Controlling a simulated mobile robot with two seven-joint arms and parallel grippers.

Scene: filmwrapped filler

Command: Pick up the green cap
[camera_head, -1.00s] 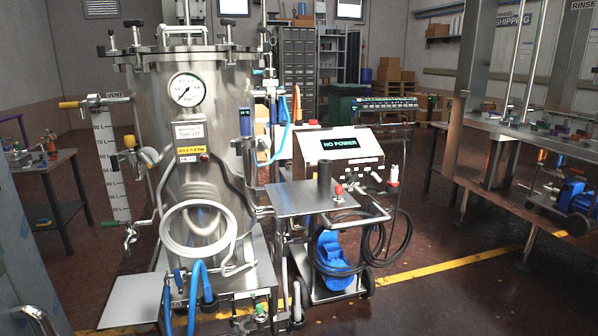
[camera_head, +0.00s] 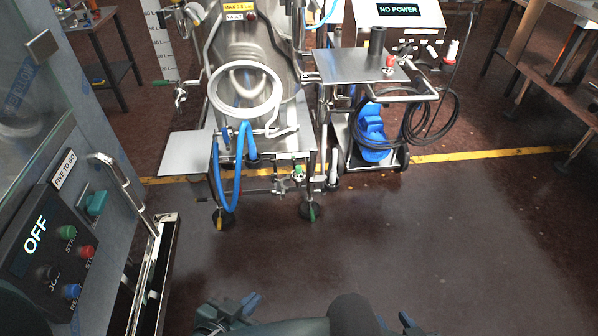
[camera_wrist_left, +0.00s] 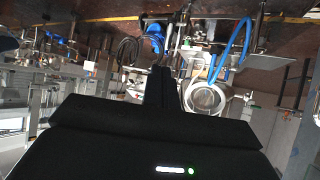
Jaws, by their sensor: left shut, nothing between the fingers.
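A small green piece (camera_head: 298,170) shows on the fittings low at the front of the steel tank stand. Another green bit (camera_head: 312,214) shows by a dark foot of that stand. Both are too small to tell whether either is the green cap. My left gripper (camera_wrist_left: 160,72) is shut and empty in the left wrist view, with its dark fingers together. Parts of my arms show at the bottom edge of the head view, well short of the tank stand. The state of my right gripper cannot be made out there.
The steel tank (camera_head: 245,65) has a coiled white hose and a blue hose (camera_head: 222,180) hanging in front. A wheeled cart with a display (camera_head: 398,10) stands to its right. A control panel marked OFF (camera_head: 45,240) is at the left. The floor (camera_head: 400,240) in front is clear.

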